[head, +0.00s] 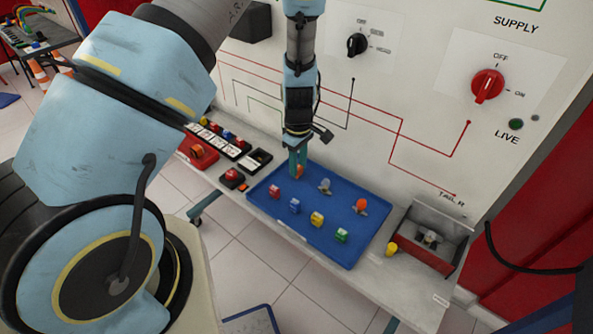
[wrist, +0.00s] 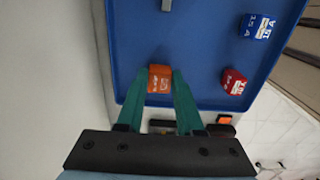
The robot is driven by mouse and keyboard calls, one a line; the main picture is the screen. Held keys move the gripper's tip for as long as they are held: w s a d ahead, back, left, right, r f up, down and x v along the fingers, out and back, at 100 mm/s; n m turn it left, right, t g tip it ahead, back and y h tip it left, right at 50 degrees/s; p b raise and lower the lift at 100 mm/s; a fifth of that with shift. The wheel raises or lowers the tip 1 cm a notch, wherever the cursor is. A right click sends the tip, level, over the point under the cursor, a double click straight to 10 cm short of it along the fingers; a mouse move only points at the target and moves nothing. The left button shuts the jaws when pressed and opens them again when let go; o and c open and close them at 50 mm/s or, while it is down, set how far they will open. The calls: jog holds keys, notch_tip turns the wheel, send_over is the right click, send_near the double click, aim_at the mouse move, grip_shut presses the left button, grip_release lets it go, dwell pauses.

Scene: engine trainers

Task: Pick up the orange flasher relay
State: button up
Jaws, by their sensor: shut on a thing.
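The orange flasher relay is a small orange block with pale markings, seen in the wrist view (wrist: 160,79) between my fingertips. My gripper (wrist: 159,84) has green fingers, one on each side of the relay, shut on it. In the head view my gripper (head: 298,165) points down at the back left of the blue tray (head: 335,243), and a bit of the relay (head: 300,172) shows at its tips. The fingers hide part of the relay. I cannot tell whether it touches the tray floor.
On the tray are red (head: 275,191), blue (head: 294,205), yellow (head: 317,219) and green (head: 341,235) fuses, a clear bulb (head: 325,185) and an orange bulb (head: 361,206). A metal box (head: 432,243) stands right. The upright panel (head: 420,110) rises close behind.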

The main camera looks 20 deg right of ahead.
grip_shut()
jog(key=shift+r, duration=0.15)
